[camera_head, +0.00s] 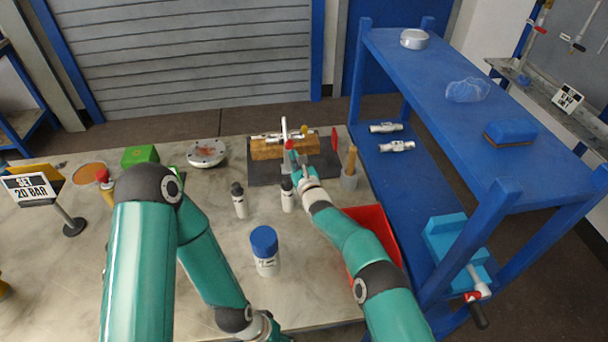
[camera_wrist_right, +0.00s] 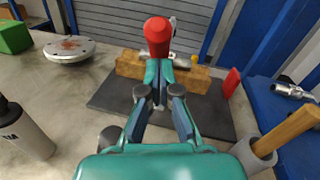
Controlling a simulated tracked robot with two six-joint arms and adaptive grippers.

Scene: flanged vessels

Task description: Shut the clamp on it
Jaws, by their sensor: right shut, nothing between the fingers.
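A metal fitting (camera_head: 268,137) lies across a wooden block (camera_head: 266,151) on a dark base plate (camera_head: 262,172). The clamp stands at this block, with a pale upright bar (camera_head: 284,128) in the head view. Its red grip (camera_wrist_right: 158,32) shows large in the right wrist view, just beyond my fingertips. My right gripper (camera_head: 291,162) is in front of the block, and in the wrist view (camera_wrist_right: 159,72) its fingers are together and empty. They hide much of the clamp, so I cannot tell how far it is closed.
A red upright tab (camera_head: 334,138) and a grey cup with a wooden handle (camera_head: 350,168) stand right of the block. Small bottles (camera_head: 239,201), a blue-capped jar (camera_head: 265,251) and a red tray (camera_head: 374,222) are nearer. A round flange (camera_head: 206,152) lies left.

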